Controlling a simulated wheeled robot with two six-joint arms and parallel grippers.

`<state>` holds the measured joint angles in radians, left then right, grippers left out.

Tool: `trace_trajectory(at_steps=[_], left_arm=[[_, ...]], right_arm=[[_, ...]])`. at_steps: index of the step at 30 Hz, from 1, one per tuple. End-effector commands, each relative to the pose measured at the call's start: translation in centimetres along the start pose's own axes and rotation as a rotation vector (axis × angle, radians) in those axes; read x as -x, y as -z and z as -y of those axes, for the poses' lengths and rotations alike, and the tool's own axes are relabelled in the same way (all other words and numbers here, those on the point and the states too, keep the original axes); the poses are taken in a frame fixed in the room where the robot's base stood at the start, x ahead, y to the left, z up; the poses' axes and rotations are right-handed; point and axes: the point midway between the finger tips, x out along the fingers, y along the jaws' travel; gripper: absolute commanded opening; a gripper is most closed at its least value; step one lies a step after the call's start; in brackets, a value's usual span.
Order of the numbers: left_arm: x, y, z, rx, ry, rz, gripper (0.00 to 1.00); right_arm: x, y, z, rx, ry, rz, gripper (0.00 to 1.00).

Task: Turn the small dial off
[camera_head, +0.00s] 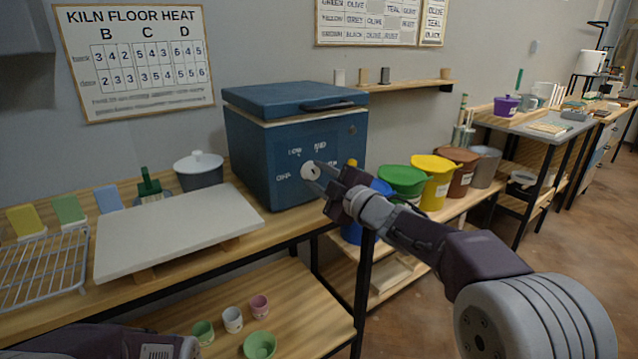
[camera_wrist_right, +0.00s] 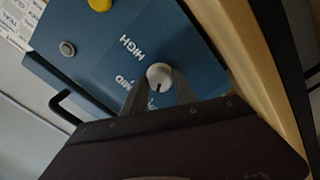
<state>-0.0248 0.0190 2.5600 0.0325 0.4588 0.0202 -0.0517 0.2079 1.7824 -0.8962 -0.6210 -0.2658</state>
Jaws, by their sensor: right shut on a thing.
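The small dial (camera_head: 311,171) is a round white knob on the front of a blue kiln (camera_head: 262,165). My right gripper (camera_head: 316,177) reaches it from the right, and its fingers are shut on the dial. In the right wrist view, the dial (camera_wrist_right: 160,74) sits between the two fingertips, with a dark mark on its lower face. Labels around it include HIGH and MID in that view; OFF shows left of the dial in the head view. I cannot tell surely which label the mark points at. Part of my left arm shows at the bottom left, but its gripper does not.
A yellow part (camera_wrist_right: 100,4) and a grey round button (camera_wrist_right: 67,48) are on the kiln front. A pale board (camera_head: 175,228) and wire rack (camera_head: 42,265) lie on the bench at left. Colored buckets (camera_head: 402,182) stand right of the kiln, behind my right arm.

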Motion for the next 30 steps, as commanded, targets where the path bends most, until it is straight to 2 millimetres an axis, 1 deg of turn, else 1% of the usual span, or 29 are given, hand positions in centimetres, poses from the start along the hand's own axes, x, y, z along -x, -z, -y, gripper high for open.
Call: trace_trajectory(at_steps=[1,21,30], left_arm=[[-0.6,-0.1,0.0,0.0,0.0,0.0,0.36],[-4.1,-0.4,0.1,0.0,0.0,0.0,0.36],[-5.2,-0.5,0.1,0.0,0.0,0.0,0.36]], right_arm=[[0.0,-0.2,0.3,0.044,0.0,0.0,0.0],[0.0,-0.1,0.2,0.673,0.001,0.0,0.0],[0.0,-0.1,0.1,0.894,0.002,0.0,0.0]])
